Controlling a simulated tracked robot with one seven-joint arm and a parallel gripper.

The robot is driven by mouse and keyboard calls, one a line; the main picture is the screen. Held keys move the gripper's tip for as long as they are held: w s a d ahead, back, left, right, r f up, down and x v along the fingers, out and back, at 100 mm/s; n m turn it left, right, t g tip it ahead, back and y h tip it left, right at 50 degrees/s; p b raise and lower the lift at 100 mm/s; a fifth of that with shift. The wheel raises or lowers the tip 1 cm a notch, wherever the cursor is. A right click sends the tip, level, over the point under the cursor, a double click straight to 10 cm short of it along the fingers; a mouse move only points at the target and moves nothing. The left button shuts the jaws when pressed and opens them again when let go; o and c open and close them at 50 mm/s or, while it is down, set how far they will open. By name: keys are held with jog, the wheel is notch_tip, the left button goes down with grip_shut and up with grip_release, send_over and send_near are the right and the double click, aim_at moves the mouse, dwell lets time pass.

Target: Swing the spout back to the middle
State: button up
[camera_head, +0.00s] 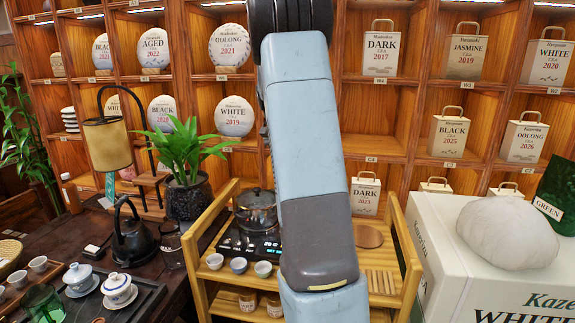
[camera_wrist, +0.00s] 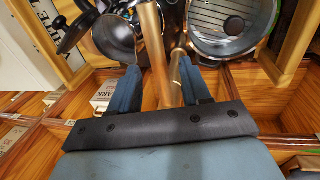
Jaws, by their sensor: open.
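In the wrist view, a copper-coloured tube (camera_wrist: 155,45), which looks like the spout, runs down between the two blue fingers of my gripper (camera_wrist: 160,85). A shorter copper piece stands beside it, near the right finger. The fingers are apart, with the tube between them; I cannot tell whether either finger touches it. A grey round bowl or pan (camera_wrist: 114,38) lies to the tube's left, and a round vessel with a ribbed bottom (camera_wrist: 226,22) to its right. In the head view my arm covers the middle, and spout and gripper are hidden.
A wooden stand (camera_head: 193,268) holds a glass-lidded pot (camera_head: 257,208) on a black hotplate and small cups. White boxes (camera_head: 430,250) stand at the right. A tea tray with lidded cups (camera_head: 118,290) is at the left. Shelves of tea cakes fill the back.

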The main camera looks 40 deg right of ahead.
notch_tip(320, 180, up, 11)
jog(key=w+a, duration=0.1)
jog(key=shift+w+a, duration=0.25)
jog(key=shift+w, duration=0.1)
jog(key=shift+f, duration=0.1)
jog(key=f, duration=0.4)
jog(key=s+d+f, duration=0.1)
jog(key=f, duration=0.4)
jog(key=s+d+f, duration=0.1)
jog(key=f, duration=0.3)
jog(key=shift+f, duration=0.15)
jog(key=shift+s+a, duration=0.1)
